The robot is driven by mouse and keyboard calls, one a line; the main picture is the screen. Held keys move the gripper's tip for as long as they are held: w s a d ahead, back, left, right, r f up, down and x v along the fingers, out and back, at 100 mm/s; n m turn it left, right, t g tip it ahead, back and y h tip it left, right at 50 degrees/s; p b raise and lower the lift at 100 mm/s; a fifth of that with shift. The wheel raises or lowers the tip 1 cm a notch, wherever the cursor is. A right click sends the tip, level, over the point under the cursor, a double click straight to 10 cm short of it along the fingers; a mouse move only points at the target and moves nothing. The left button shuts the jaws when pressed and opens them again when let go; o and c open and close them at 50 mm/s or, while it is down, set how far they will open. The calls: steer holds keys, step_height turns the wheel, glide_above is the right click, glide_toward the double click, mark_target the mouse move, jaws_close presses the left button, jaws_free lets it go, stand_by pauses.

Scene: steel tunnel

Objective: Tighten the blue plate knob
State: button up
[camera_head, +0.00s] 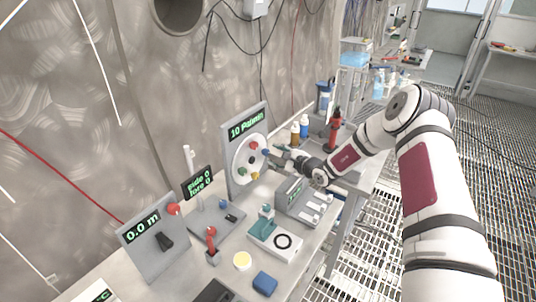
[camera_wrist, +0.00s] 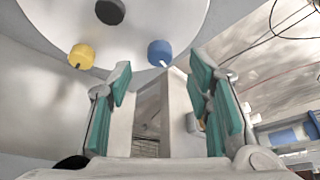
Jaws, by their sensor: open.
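The blue plate knob (camera_wrist: 159,52) is on the round white plate (camera_wrist: 175,15) in the wrist view. A small white mark shows on its lower edge. In the head view the plate (camera_head: 238,160) stands upright on a grey panel reading "10 Pa" and more I cannot read surely; the blue knob (camera_head: 265,152) is at its right side. My gripper (camera_wrist: 161,80) is open, its teal-padded fingers spread. In the wrist view the blue knob appears just beyond the fingertips, between them; no contact shows. In the head view my gripper (camera_head: 272,152) is right beside the plate's right edge.
The plate also bears a yellow knob (camera_wrist: 81,56), a dark centre hub (camera_wrist: 110,11) and, in the head view, a red knob (camera_head: 254,145) and a green knob (camera_head: 242,171). A grey switch box (camera_head: 298,203) stands below my wrist. Bottles (camera_head: 304,126) stand behind it.

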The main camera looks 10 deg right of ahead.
mark_target(267, 152)
steer(key=shift+b+x, duration=0.35)
steer(key=shift+x, duration=2.4)
steer(key=shift+c, duration=0.5)
jaws_close()
